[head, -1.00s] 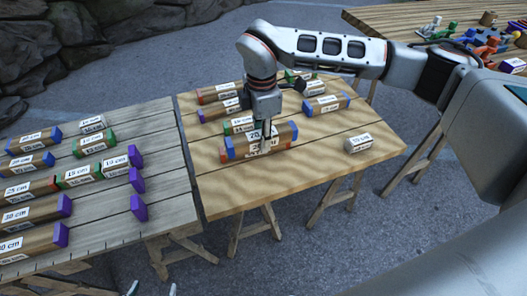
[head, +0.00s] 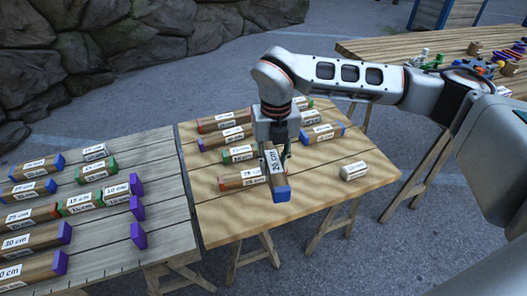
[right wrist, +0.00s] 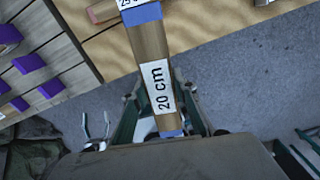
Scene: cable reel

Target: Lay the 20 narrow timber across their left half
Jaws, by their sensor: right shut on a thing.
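My right gripper (head: 276,150) is shut on a 20 cm timber (head: 281,177), a brown block with blue ends and a white label. It holds the timber above the near part of the sandy-coloured table, pointing roughly toward the camera. In the right wrist view the same timber (right wrist: 154,60) runs up between the fingers, its label reading "20 cm". A 25 cm timber (head: 233,183) with a red end lies on the table behind it, partly hidden. What seems to be my left gripper (right wrist: 95,125) shows small and open at the lower left of the right wrist view.
Several labelled timbers lie toward the back of the sandy table (head: 330,190); a short one (head: 353,171) lies at its right. The grey plank table (head: 160,220) at left carries rows of timbers and purple blocks (head: 138,208). The sandy table's front left is clear.

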